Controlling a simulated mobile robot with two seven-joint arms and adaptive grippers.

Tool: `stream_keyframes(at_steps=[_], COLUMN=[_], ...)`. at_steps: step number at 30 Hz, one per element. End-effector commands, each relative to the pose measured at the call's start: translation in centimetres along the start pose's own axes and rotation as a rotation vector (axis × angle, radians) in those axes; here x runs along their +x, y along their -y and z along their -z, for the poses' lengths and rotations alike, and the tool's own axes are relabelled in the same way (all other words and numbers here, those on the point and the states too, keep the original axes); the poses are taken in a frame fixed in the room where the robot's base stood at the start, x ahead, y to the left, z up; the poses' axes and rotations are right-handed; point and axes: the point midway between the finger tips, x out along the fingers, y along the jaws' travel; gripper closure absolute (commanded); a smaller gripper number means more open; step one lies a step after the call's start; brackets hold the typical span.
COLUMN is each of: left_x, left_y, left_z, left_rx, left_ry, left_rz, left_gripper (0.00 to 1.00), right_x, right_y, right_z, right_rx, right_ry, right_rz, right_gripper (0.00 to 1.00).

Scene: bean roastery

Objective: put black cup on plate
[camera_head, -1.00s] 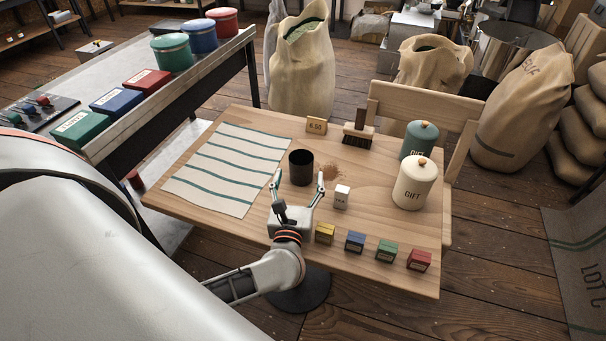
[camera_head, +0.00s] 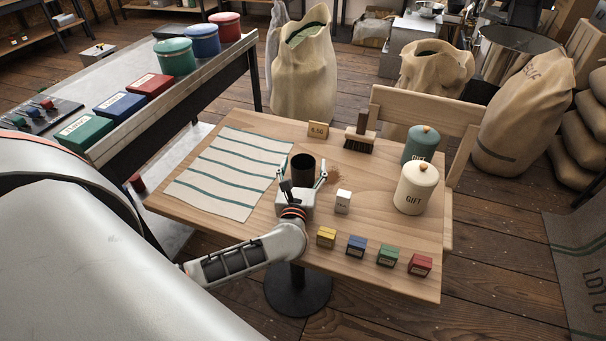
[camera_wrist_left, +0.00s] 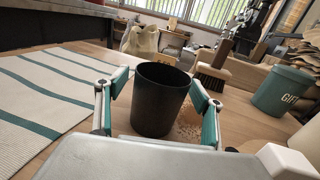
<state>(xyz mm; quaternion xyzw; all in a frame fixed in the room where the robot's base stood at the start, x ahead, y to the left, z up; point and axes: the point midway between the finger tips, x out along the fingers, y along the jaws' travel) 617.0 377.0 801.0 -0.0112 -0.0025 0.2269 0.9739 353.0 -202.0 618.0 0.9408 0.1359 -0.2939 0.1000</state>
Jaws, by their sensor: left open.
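The black cup (camera_head: 302,167) stands upright on the wooden table. My left gripper (camera_head: 302,182) is open with its fingers on either side of the cup. In the left wrist view the cup (camera_wrist_left: 160,98) stands between the two open fingers (camera_wrist_left: 160,92), with a visible gap at least on the left. I see no plate in these frames. A striped cloth (camera_head: 226,172) lies flat on the table to the left of the cup. My right gripper is not in view.
A small white box (camera_head: 343,201) stands close right of the gripper. Cream (camera_head: 415,188) and teal (camera_head: 420,144) canisters stand at right. Several small coloured boxes (camera_head: 356,246) line the front edge.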

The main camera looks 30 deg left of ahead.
Motion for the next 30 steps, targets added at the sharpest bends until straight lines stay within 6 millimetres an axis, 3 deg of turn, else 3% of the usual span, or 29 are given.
stream_keyframes(at_steps=[1, 5, 6, 20, 25, 30], left_x=[0.0, 0.0, 0.0, 0.0, 0.0, 0.0], left_y=[0.0, 0.0, 0.0, 0.1, 0.1, 0.2], left_z=[0.0, 0.0, 0.0, -1.0, -3.4, -7.7], left_rx=[0.000, 0.000, 0.000, -0.002, -0.004, -0.007], left_ry=[0.000, 0.000, 0.000, 0.002, 0.004, 0.007], left_rz=[0.000, 0.000, 0.000, 0.000, 0.000, 0.000], left_gripper=[0.40, 0.74, 0.77, 0.81, 0.81, 0.81], right_x=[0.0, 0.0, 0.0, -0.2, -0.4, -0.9], right_y=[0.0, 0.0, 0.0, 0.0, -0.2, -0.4], right_z=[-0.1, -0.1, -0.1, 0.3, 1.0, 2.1], right_rx=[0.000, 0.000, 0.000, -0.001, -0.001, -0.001], right_ry=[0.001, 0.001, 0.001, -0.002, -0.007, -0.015], right_rz=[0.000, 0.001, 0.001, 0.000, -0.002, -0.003], right_gripper=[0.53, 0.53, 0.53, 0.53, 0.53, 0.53])
